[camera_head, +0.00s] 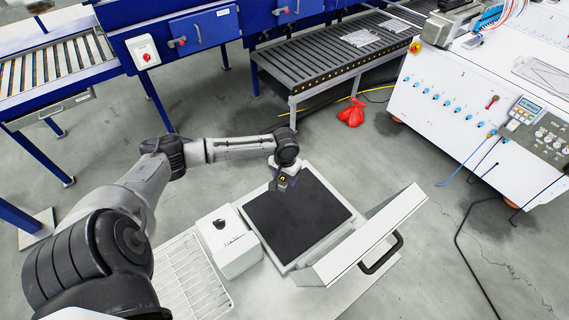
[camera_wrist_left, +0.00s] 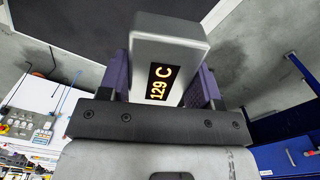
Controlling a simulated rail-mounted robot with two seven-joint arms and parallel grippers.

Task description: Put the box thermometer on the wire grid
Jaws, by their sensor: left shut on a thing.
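The box thermometer (camera_wrist_left: 168,48) is a small light grey box with a dark display reading "129 C" in orange digits. In the left wrist view it sits between the two purple fingers of my left gripper (camera_wrist_left: 162,78), which is shut on it. In the head view my left gripper (camera_head: 285,181) is over the far edge of a black plate; the thermometer is too small there to make out clearly. The wire grid (camera_head: 190,278) is a white rack lying at the near left of the light table, with nothing seen on it. My right gripper is not in view.
The black plate (camera_head: 298,220) belongs to a white press whose raised lid (camera_head: 365,240) has a black handle on the right. Conveyors and a white machine stand beyond, across open floor.

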